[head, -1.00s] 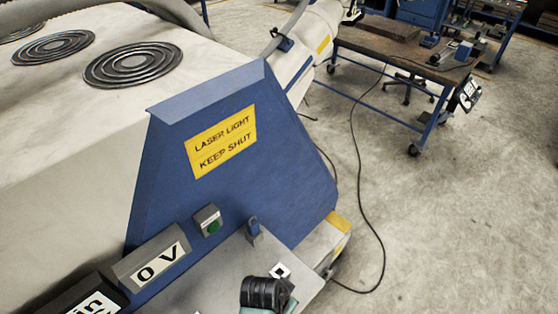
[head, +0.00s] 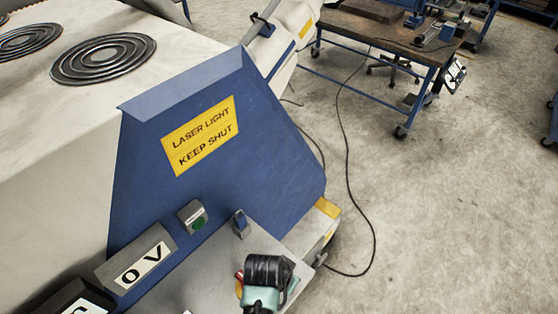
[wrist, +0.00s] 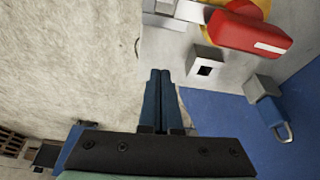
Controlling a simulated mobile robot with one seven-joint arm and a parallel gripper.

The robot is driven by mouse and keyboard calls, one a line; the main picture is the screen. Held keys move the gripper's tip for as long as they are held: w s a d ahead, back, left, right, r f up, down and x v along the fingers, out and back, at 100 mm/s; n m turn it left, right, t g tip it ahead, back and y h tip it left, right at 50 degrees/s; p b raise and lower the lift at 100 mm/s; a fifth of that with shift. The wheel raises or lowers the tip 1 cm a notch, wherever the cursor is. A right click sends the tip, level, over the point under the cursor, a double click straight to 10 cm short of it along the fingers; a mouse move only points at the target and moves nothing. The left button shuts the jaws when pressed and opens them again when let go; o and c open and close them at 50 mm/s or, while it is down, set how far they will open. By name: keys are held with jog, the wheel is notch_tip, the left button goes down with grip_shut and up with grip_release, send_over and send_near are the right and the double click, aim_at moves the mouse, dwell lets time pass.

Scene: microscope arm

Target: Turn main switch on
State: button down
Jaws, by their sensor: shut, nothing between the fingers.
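The main switch appears as a red handle (wrist: 250,35) with a white mark, on a round yellow plate (wrist: 262,8), at the top right of the wrist view. In the head view only a small red and yellow part (head: 239,286) shows beside my arm, which hides the rest. My gripper (wrist: 160,73) is shut and empty, its two blue fingers together. In the wrist view the fingertips are left of and below the handle, apart from it, near the edge of the grey panel (wrist: 225,90).
A small square fitting (wrist: 205,68) sits between fingertips and handle. A padlock-like blue fitting (head: 240,222) and a green button (head: 198,221) are on the machine. A "0 V" display (head: 140,267) stands left. Open floor (head: 440,200) lies right, with a cable (head: 350,170).

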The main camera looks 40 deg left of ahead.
jog(key=b+v, duration=0.1)
jog(key=v, duration=0.8)
jog(key=shift+s, duration=0.35)
